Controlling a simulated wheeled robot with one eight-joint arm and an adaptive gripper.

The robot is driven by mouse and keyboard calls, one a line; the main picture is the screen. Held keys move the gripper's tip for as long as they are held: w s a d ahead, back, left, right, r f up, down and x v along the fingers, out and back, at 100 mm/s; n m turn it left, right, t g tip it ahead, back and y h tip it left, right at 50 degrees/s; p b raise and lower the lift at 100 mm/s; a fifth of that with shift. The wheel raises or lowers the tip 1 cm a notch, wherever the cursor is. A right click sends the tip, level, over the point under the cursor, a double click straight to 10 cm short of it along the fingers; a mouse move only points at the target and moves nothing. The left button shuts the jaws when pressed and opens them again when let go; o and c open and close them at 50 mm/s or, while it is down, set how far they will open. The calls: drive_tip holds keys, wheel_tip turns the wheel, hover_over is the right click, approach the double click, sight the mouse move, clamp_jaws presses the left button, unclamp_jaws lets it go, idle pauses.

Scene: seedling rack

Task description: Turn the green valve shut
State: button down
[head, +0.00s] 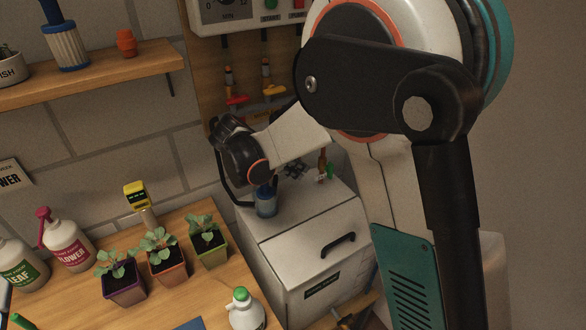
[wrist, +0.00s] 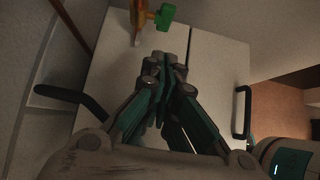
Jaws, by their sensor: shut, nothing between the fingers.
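The green valve handle (head: 330,171) sits on a brass-coloured body (head: 322,166) low at the back, past the white cabinet's top. In the wrist view the green handle (wrist: 165,15) is at the top edge, with the orange-brown body (wrist: 141,18) to its left. My gripper (wrist: 168,62) is shut and empty, with its fingertips below the handle in that picture and apart from it. The handle's exact angle is hard to tell.
A red valve (head: 237,100) and a yellow valve (head: 273,91) hang on the wooden panel above. The white cabinet (head: 305,252) stands below, with a black front handle (head: 338,244). Potted seedlings and bottles stand on the wooden table (head: 205,290) at left.

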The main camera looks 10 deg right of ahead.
sight(333, 165)
drive_tip(key=w+d+f, duration=0.1)
drive_tip(key=d, duration=0.1)
drive_tip(key=w+d+f+b, duration=0.1)
drive_tip(key=d, duration=0.1)
drive_tip(key=d+f+b, duration=0.1)
drive_tip(key=d, duration=0.1)
drive_tip(key=shift+w+d+f, duration=0.25)
drive_tip(key=shift+w+d, duration=0.15)
drive_tip(key=shift+w+d+r+g+y+p, duration=0.1)
drive_tip(key=shift+d+r+g+y+p, duration=0.2)
drive_tip(key=shift+y+p, duration=0.4)
drive_tip(key=shift+w+d+r+g+y+p, duration=0.15)
drive_tip(key=shift+r+g+y+p, duration=0.2)
drive_tip(key=shift+y+p, duration=0.3)
drive_tip(key=shift+w+d+r+g+y+p, duration=0.2)
drive_tip(key=shift+d+g+y+p, duration=0.35)
drive_tip(key=shift+y, duration=0.65)
drive_tip(key=shift+w+d+r+g+y+p, duration=0.15)
drive_tip(key=shift+d+r+g+y+p, duration=0.35)
drive_tip(key=shift+y, duration=0.75)
drive_tip(key=shift+w+d+r+g+y+p, duration=0.15)
drive_tip(key=shift+d+g+y+p, duration=0.25)
drive_tip(key=shift+y+p, duration=0.55)
drive_tip(key=shift+w+d+f, duration=0.15)
drive_tip(key=shift+w+d, duration=0.15)
drive_tip(key=shift+d, duration=0.4)
